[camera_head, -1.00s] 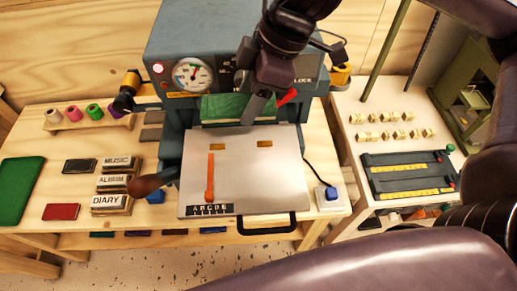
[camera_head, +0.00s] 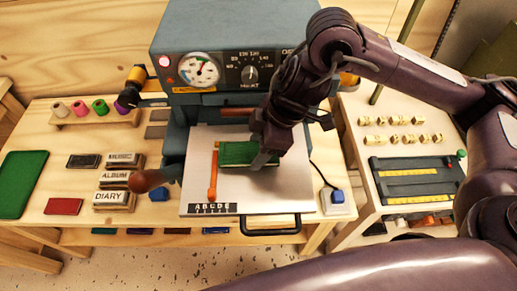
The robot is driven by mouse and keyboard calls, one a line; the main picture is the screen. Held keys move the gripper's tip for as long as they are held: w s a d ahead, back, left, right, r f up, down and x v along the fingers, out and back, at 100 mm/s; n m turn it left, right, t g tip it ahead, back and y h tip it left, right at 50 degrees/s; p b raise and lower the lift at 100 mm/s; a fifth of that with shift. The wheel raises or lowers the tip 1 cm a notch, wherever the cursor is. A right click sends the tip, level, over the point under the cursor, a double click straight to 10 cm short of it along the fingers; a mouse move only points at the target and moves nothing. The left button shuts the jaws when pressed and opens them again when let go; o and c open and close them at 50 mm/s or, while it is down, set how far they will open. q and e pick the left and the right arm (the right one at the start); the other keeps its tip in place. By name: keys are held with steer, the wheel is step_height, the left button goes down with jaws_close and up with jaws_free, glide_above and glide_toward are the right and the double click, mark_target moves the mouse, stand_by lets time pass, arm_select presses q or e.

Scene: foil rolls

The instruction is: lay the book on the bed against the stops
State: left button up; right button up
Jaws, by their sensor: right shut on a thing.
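The green book (camera_head: 236,153) is over the upper middle of the pale metal bed (camera_head: 290,190) of the press. My right gripper (camera_head: 263,160) is shut on the book's right part. The orange bar stop (camera_head: 213,175) runs along the left of the bed. The book's left edge is close beside the bar's upper part; I cannot tell whether they touch. The brass stops at the back of the bed are hidden or unclear behind the book and gripper. Whether the book rests on the bed or hovers just above it is unclear. My left gripper is not in view.
The blue-grey press (camera_head: 230,70) with gauge and dial stands behind the bed. A dark knob handle (camera_head: 142,181) is at the bed's left. Labelled blocks (camera_head: 115,198) stand further left. A side table (camera_head: 400,150) with brass pieces is at right. The bed's front is clear.

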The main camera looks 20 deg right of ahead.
steer(key=shift+f, duration=0.65)
steer(key=shift+f, duration=0.15)
steer(key=o, duration=1)
steer(key=shift+r, duration=0.35)
steer(key=p+v, duration=0.1)
steer(key=v, duration=1)
steer(key=shift+s+d+r, duration=0.1)
steer(key=shift+d+r, duration=0.15)
